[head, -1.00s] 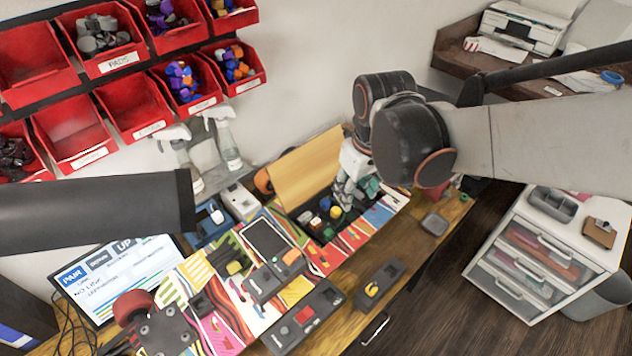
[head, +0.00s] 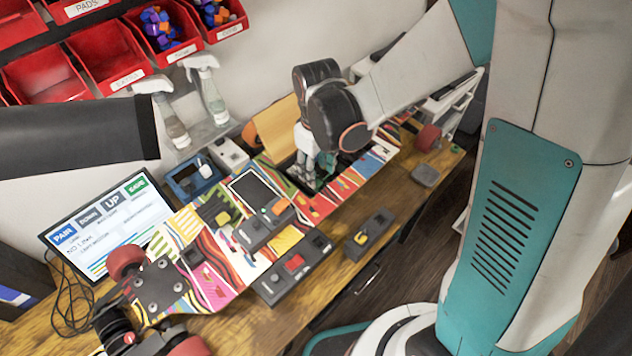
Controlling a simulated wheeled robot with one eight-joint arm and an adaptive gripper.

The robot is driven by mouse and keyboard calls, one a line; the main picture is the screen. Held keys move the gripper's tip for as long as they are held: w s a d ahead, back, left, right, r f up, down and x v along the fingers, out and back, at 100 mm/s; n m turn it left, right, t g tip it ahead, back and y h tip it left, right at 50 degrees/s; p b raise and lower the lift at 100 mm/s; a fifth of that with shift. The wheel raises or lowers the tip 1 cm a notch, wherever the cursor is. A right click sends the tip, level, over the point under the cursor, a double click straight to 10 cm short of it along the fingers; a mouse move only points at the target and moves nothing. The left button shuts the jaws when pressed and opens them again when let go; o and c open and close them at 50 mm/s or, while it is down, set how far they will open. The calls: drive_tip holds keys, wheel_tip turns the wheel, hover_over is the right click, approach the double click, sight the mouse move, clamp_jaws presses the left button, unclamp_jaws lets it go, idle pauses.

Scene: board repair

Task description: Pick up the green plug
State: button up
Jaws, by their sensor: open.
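My gripper (head: 305,178) points down into the dark open compartment (head: 292,180) on the colourful skateboard deck (head: 222,270), in front of the raised wooden lid (head: 276,130). It is open, but its fingertips are small and partly hidden at this angle. I cannot make out the green plug now. My gripper and wrist cover most of the compartment, where a small green piece showed earlier. I cannot tell whether the fingers touch anything in there.
A handheld device with a screen (head: 252,190) and a long grey box with a red part (head: 292,268) lie left of the compartment. A grey block with a yellow part (head: 369,234) is on the wooden bench. A monitor (head: 112,225) and spray bottles (head: 172,125) stand at left.

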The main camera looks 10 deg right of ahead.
sight(318, 182)
drive_tip(key=shift+w+d+f+b, duration=0.15)
drive_tip(key=shift+f+b, duration=0.6)
drive_tip(key=shift+f, duration=0.8)
drive_tip(key=shift+w+d+f+b, duration=0.1)
drive_tip(key=shift+f+b, duration=0.6)
drive_tip(key=shift+f, duration=0.85)
drive_tip(key=c, duration=1)
